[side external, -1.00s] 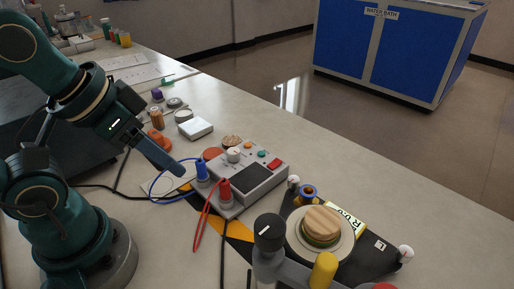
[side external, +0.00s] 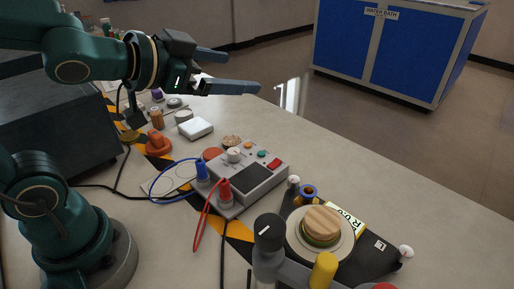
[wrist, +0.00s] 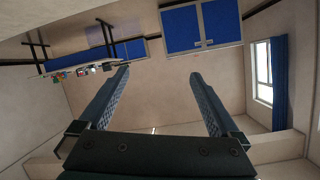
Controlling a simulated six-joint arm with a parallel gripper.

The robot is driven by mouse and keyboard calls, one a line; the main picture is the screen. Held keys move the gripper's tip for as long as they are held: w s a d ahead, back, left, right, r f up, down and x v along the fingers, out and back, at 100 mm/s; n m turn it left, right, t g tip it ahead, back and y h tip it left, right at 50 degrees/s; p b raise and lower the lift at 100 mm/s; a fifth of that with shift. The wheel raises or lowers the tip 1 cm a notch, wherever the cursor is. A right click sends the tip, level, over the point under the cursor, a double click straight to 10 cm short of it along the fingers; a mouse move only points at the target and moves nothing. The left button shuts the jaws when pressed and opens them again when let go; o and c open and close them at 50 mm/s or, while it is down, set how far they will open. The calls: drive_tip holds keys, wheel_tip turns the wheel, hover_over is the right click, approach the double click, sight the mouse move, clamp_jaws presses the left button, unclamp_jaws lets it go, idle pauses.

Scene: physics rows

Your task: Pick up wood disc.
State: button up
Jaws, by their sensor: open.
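A light wood disc (side external: 323,218) lies on top of a small stack with a green layer under it. The stack sits on a round pale plate (side external: 345,246) at the lower right of the side view. My gripper (side external: 243,71) is raised high at the upper left of the side view, its fingers level and pointing right, well away from the disc. In the wrist view my gripper (wrist: 160,72) has its two fingers wide apart with nothing between them. The wrist view faces the room, and the disc does not show there.
A grey instrument box (side external: 255,175) with blue and red plugs and cables stands mid-table. A yellow cylinder (side external: 323,270) and a dark-topped post (side external: 269,235) stand close to the plate. A white box (side external: 196,129) and an orange piece (side external: 158,143) lie farther back. The table's right side is bare.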

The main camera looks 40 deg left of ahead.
drive_tip(key=w+d+m+h, duration=0.3)
drive_tip(key=d+m+h, duration=0.1)
drive_tip(key=d+h, duration=0.15)
drive_tip(key=m+g+h, duration=0.6)
drive_tip(key=g+h, duration=0.1)
drive_tip(key=g, duration=0.2)
approach(322, 219)
drive_tip(key=x, duration=0.3)
drive_tip(key=shift+x, duration=2.6)
drive_tip(key=c, duration=1.4)
